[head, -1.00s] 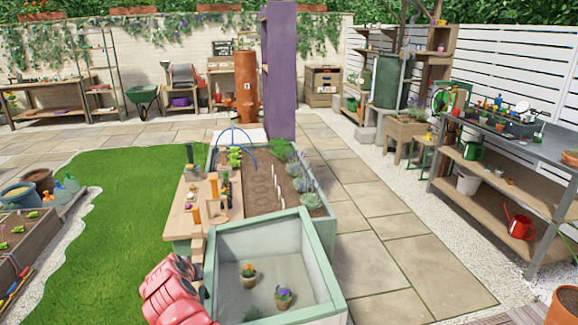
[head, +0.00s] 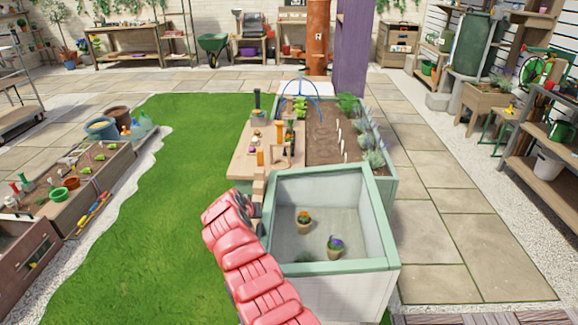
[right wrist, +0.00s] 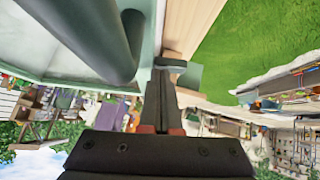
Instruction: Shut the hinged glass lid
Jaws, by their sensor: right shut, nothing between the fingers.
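The pale-green framed box (head: 383,215) stands front centre in the head view, with two small potted flowers (head: 304,220) (head: 335,246) inside. I cannot make out its glass lid as a separate pane or tell its angle. My red right arm reaches up along the box's left side; its gripper is mostly hidden there. In the right wrist view, which is upside down, my right gripper (right wrist: 163,98) is shut and empty. A thick dark bar (right wrist: 95,38) and the pale-green frame (right wrist: 147,35) lie close to its left; contact is unclear. My left gripper is out of view.
A wooden potting bench (head: 240,160) with small pots and tools adjoins the box at its back left. A planted bed (head: 388,188) lies behind the box. Lawn (head: 170,220) is open to the left, and paving (head: 430,240) is clear to the right.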

